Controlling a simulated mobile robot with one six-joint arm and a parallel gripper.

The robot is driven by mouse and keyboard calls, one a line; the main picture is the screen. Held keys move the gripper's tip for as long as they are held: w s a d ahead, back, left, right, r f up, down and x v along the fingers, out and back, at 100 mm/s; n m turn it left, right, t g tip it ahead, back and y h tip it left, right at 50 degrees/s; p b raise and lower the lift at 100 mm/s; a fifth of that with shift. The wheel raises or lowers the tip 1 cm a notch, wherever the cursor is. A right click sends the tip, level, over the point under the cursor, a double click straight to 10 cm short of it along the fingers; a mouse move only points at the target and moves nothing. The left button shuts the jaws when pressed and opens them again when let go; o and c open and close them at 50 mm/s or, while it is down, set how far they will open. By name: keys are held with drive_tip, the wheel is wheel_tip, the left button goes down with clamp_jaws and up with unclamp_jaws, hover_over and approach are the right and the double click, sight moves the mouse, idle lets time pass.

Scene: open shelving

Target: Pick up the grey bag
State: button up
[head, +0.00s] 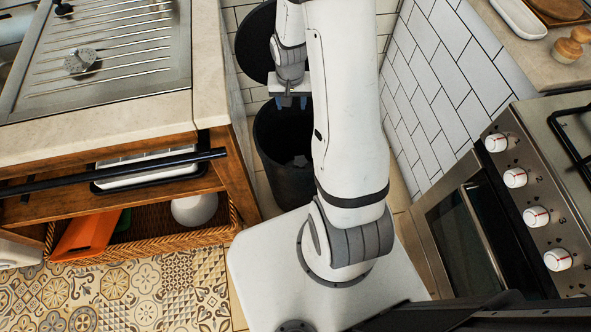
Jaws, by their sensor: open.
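My gripper (290,103) points down over the mouth of a black bin (287,184), with its two fingertips apart and nothing seen between them. The bin stands on the floor between the wooden counter and the tiled wall. Inside it is a small dark grey patch, too dim to tell whether it is the grey bag. No grey bag can be made out clearly elsewhere. My white arm hides the right side of the bin and part of its inside.
A round black lid (254,48) stands upright behind the bin. The wooden counter (232,150) with a sink drainer is on the left, with a wicker basket (150,245) below. An oven (465,225) stands at the right. Room around the bin is narrow.

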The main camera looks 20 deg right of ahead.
sight(300, 162)
drive_tip(key=f+b, duration=0.2)
drive_tip(key=f, duration=0.7)
drive_tip(key=s+d+f+m+b, duration=0.1)
drive_tip(key=f+b, duration=0.1)
drive_tip(key=f, duration=0.7)
drive_tip(key=s+d+f+m+b, duration=0.1)
drive_tip(key=f+b, duration=0.1)
drive_tip(key=f, duration=0.7)
drive_tip(key=shift+s+f+g, duration=0.1)
drive_tip(key=shift+f+g, duration=0.1)
drive_tip(key=shift+g, duration=0.2)
drive_tip(key=f+b, duration=0.4)
drive_tip(key=f, duration=0.1)
drive_tip(key=f+b, duration=0.3)
drive_tip(key=shift+d, duration=0.25)
drive_tip(key=shift+r, duration=0.1)
drive_tip(key=shift+c, duration=0.3)
clamp_jaws()
drive_tip(key=shift+w+r, duration=0.1)
drive_tip(key=shift+w, duration=0.1)
